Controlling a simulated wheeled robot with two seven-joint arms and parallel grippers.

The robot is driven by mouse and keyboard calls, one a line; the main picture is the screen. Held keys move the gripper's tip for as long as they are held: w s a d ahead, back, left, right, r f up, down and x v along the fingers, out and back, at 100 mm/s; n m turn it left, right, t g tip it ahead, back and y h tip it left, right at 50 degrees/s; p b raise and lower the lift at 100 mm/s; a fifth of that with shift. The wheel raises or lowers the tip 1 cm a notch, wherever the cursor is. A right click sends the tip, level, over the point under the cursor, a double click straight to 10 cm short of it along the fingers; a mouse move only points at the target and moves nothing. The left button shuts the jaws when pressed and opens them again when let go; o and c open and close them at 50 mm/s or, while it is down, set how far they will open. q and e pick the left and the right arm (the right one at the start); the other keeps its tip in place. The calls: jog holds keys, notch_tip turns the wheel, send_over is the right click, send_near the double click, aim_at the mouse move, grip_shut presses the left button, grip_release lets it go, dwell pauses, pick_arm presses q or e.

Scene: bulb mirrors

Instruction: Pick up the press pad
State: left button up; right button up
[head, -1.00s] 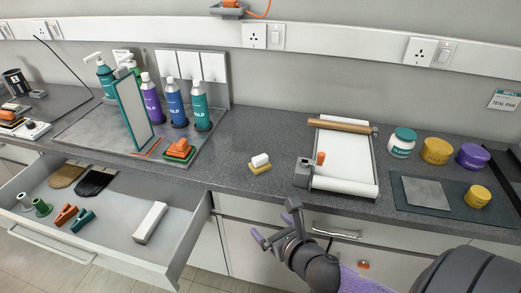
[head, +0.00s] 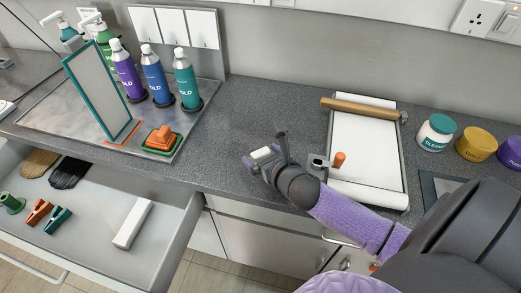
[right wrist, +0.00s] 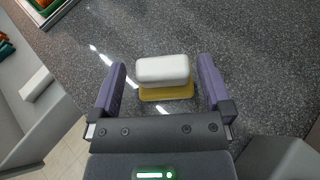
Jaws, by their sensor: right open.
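The press pad (head: 262,153), a white rounded block on a yellow base, sits on the grey speckled counter near its front edge. In the right wrist view the pad (right wrist: 163,69) lies between the two purple fingers, with a gap on each side. My right gripper (right wrist: 161,64) is open and holds nothing. In the head view my right gripper (head: 265,149) is at the pad and partly hides it. My left gripper is not in view.
A roller board (head: 372,150) lies just right of my right gripper. An orange-and-green tool (head: 162,140), bottles (head: 187,80) and a teal-framed mirror (head: 97,90) stand left. An open drawer (head: 90,220) juts out at lower left. Counter behind the pad is clear.

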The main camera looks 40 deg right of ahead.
aim_at(258, 151)
jog(key=b+x, duration=0.1)
jog(key=x, duration=0.2)
jog(key=shift+w+d+f, duration=0.1)
jog(key=shift+w, duration=0.25)
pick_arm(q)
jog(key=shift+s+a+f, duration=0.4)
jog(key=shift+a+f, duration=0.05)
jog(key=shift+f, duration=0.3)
